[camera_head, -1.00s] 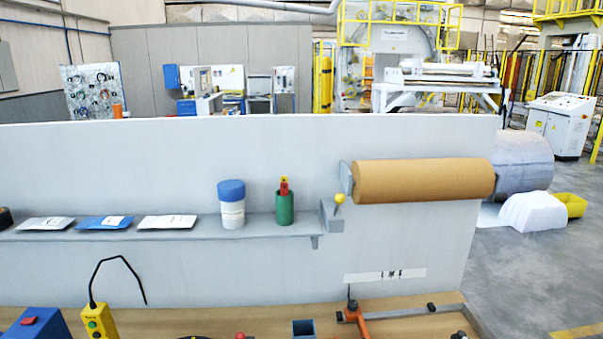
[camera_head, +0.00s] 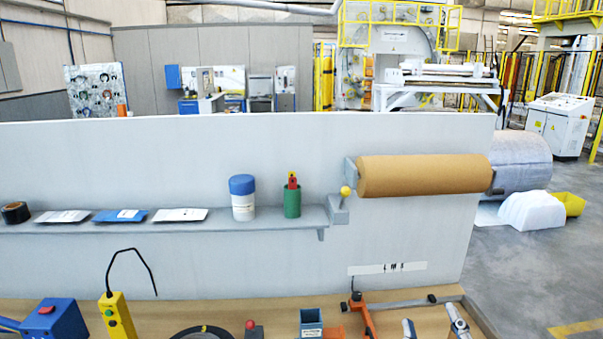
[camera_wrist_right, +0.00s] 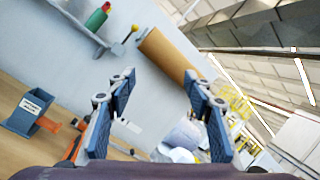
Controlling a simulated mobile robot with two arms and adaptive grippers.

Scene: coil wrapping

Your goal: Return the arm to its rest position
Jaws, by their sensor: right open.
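My right gripper (camera_head: 434,328) shows at the bottom right of the head view, with only its fingertips in the picture, over the wooden bench (camera_head: 285,312). In the right wrist view the two padded fingers of the right gripper (camera_wrist_right: 160,85) stand wide apart with nothing between them. The brown paper roll (camera_wrist_right: 165,55) lies beyond the fingers. Most of the right arm is hidden below the head view. My left gripper is in neither view.
A grey panel (camera_head: 130,155) with a shelf (camera_head: 150,227) stands behind the bench. An orange clamp-like tool (camera_head: 362,315), a blue holder (camera_head: 311,320) and a yellow pendant (camera_head: 117,316) occupy the bench. The brown roll (camera_head: 424,174) is mounted on the panel.

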